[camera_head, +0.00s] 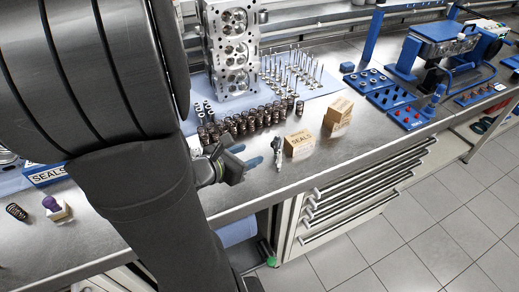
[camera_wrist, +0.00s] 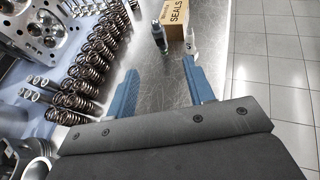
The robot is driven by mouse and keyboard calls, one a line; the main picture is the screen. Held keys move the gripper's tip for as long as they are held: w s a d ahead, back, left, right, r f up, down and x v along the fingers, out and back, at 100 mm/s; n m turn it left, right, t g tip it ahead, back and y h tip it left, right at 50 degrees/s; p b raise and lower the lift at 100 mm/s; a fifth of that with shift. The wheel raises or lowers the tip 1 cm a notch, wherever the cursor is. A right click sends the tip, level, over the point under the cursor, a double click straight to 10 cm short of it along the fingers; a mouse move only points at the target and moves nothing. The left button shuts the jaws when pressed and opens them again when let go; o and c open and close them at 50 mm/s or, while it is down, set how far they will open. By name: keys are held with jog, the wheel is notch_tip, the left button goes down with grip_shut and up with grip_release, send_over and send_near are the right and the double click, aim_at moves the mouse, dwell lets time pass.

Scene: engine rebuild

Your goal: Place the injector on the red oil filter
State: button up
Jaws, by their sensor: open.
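My gripper (camera_head: 248,155) is open and empty over the metal bench in the head view. Its two blue fingers stand well apart in the wrist view (camera_wrist: 160,80), with bare bench between them. A small silver and dark part (camera_head: 277,150), likely the injector, is just beyond the fingertips. In the wrist view a dark grey end (camera_wrist: 159,38) and a pale piece (camera_wrist: 191,40) show there, apart from the fingers; I cannot tell whether they are one part. I cannot make out a red oil filter in either view. My arm hides much of the left side.
A SEALS box (camera_head: 299,145) stands close behind the part, with another carton (camera_head: 339,114) farther right. Rows of springs (camera_head: 245,122) and a cylinder head (camera_head: 232,50) stand on the left. Blue trays (camera_head: 390,98) are at right. Bench lies bare along the front edge.

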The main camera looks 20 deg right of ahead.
aim_at(277, 143)
dwell(0.3)
jog(key=w+a+r+m+g+h, duration=0.1)
jog(key=w+a+r+m+g, duration=0.1)
jog(key=w+a+m+g, duration=0.1)
jog(key=x, duration=1.1)
jog(key=shift+d+f, duration=0.2)
jog(key=shift+f, duration=0.2)
jog(key=shift+f+x, duration=0.2)
jog(key=shift+x, duration=2.45)
jog(key=shift+s, duration=0.1)
grip_shut()
